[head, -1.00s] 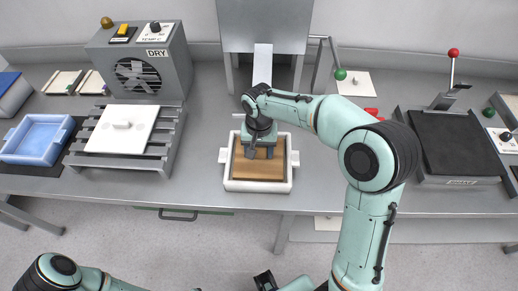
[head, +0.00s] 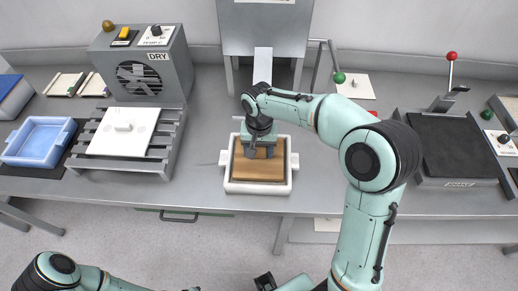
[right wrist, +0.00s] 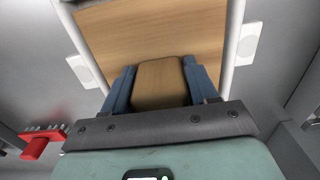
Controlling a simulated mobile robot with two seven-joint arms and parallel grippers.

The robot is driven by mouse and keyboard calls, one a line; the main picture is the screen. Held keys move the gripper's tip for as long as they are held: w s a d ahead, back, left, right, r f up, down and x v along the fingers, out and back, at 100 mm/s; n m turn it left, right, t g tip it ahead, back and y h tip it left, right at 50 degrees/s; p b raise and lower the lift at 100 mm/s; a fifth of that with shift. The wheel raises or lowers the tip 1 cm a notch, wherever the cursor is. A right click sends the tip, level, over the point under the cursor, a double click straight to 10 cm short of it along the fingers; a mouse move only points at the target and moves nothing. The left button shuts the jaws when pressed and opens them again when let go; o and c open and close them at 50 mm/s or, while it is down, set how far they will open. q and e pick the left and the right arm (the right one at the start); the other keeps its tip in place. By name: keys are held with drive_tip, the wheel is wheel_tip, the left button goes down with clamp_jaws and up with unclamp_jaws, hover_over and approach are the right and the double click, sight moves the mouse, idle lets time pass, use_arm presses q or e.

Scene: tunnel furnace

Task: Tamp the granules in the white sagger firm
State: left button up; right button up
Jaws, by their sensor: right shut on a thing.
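The white sagger (head: 229,187) stands on the bench in the middle of the head view. Its walls also show in the right wrist view (right wrist: 235,40). A wooden tamper board (head: 258,171) lies flat inside it and covers most of its inside. I cannot make out granules around the board. My right gripper (head: 259,150) is over the sagger, shut on the board's wooden handle block. In the right wrist view the block (right wrist: 161,84) sits between the two blue fingers above the board (right wrist: 160,35). Part of my left arm shows at bottom left; its gripper is not seen.
A slatted rack (head: 172,137) bearing a white lid (head: 105,140) stands to the left, before the DRY fan unit (head: 181,70). A blue tray (head: 35,139) is farther left. A dark-topped machine (head: 455,147) is to the right. A red tool (right wrist: 38,143) lies near the sagger.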

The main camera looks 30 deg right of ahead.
drive_tip(key=shift+r, duration=0.15)
drive_tip(key=shift+r+p, duration=0.8)
drive_tip(key=shift+r, duration=0.5)
drive_tip(key=shift+r+p, duration=1.1)
drive_tip(key=shift+r, duration=1.05)
use_arm(q)
drive_tip(key=w+r, duration=0.3)
drive_tip(key=r, duration=0.1)
drive_tip(key=shift+w+r, duration=0.4)
drive_tip(key=shift+s+t, duration=0.1)
drive_tip(key=shift+t, duration=0.2)
use_arm(e)
drive_tip(key=shift+f, duration=0.1)
